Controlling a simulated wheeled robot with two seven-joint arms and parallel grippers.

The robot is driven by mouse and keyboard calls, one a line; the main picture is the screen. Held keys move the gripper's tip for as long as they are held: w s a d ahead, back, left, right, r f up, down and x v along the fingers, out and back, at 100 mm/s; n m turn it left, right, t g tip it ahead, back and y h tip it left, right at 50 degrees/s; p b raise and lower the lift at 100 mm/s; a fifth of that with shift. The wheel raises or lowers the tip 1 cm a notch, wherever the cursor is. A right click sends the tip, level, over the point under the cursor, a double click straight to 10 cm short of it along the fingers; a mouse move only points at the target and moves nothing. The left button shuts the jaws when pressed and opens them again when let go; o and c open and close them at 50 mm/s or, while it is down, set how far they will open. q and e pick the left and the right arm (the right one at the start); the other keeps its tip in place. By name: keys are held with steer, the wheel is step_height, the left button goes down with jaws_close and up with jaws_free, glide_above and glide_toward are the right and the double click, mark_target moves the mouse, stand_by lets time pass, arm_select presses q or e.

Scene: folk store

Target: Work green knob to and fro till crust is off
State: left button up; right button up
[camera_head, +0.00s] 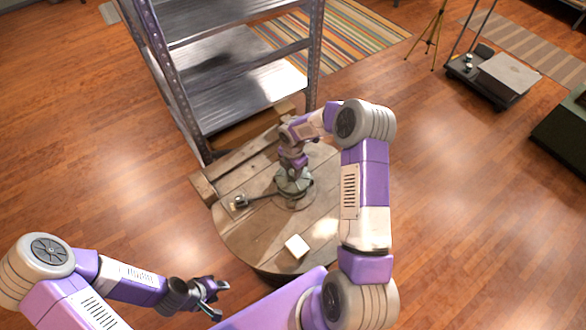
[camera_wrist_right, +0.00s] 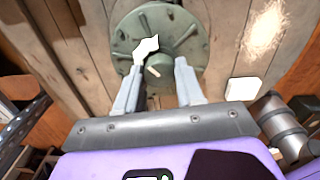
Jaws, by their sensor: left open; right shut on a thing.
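The green knob (camera_head: 293,182) stands on a round wooden table (camera_head: 250,232), partly hidden by my right gripper. In the right wrist view it is a dull green round piece (camera_wrist_right: 180,45) with dark marks. My right gripper (camera_wrist_right: 161,72) reaches down over it with its fingers apart, shut on part of it; the exact contact is hard to see. A jagged white patch shows by the left fingertip; I cannot tell whether it is crust or glare. My left gripper (camera_head: 217,299) is open and empty, off the table's front left edge.
A white block (camera_head: 297,246) lies near the table's front. A dark handled object (camera_head: 240,201) lies left of the knob. A wooden beam (camera_head: 230,172) runs behind it. A metal shelf (camera_head: 235,90) stands behind the table. The table's front left is bare.

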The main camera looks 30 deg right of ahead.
steer(key=shift+n, duration=1)
steer(key=o, duration=1)
steer(key=shift+o, duration=0.2)
step_height(320, 180, up, 8)
steer(key=shift+f+p, duration=0.2)
steer(key=shift+p, duration=0.3)
